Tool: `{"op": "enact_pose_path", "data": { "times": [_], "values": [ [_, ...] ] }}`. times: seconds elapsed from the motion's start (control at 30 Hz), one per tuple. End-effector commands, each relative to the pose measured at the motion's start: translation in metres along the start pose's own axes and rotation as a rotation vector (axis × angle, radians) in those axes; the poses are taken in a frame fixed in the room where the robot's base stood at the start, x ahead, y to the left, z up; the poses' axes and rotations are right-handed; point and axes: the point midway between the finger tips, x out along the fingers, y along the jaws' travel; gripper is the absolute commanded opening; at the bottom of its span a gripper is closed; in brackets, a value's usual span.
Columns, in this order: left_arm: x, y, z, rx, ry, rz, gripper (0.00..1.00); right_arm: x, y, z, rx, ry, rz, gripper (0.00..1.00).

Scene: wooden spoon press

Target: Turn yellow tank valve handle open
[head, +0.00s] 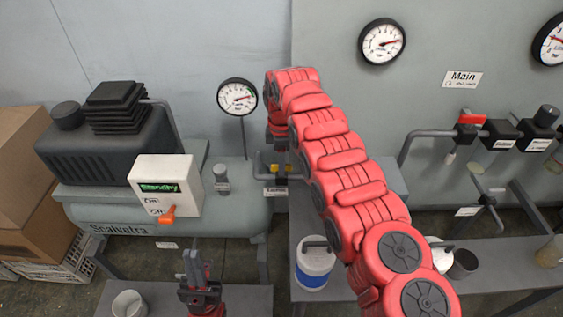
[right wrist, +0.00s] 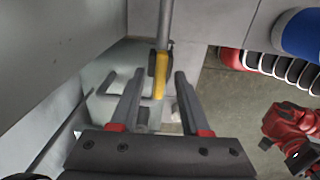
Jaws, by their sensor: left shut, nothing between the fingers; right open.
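The yellow valve handle (head: 283,168) is a small yellow piece on the pipe at the right end of the grey-green tank (head: 240,213), partly hidden by my right gripper and arm. In the right wrist view the yellow handle (right wrist: 160,76) hangs along a grey pipe and appears between the tips of my right gripper (right wrist: 158,82). The right gripper is open; I cannot tell whether a finger touches the handle. In the head view the right gripper (head: 279,146) is just above the handle. My left gripper (head: 193,262) is shut and empty, pointing up before the tank.
A white box (head: 166,188) with an orange switch reads "Standby" on the tank. A red valve handle (head: 472,119) is on the panel at right. A blue and white container (head: 313,262) and a metal cup (head: 130,304) stand on low surfaces. Cardboard boxes are at far left.

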Motion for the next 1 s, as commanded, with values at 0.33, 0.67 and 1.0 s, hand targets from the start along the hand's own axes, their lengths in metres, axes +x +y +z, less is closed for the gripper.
{"op": "enact_pose_path", "data": {
  "times": [0.33,0.67,1.0],
  "values": [
    [0.027,-0.001,-0.005,0.0,0.0,0.0,0.0,-0.056,-0.001,-0.001,-0.002,0.0,0.0,0.46],
    [0.095,-0.005,-0.016,0.0,0.0,0.0,0.0,-0.124,-0.001,0.0,0.0,-0.001,-0.002,0.46],
    [0.14,-0.007,-0.024,0.0,0.0,0.0,0.0,-0.172,0.0,0.0,-0.001,0.0,0.0,0.46]
  ]
}}
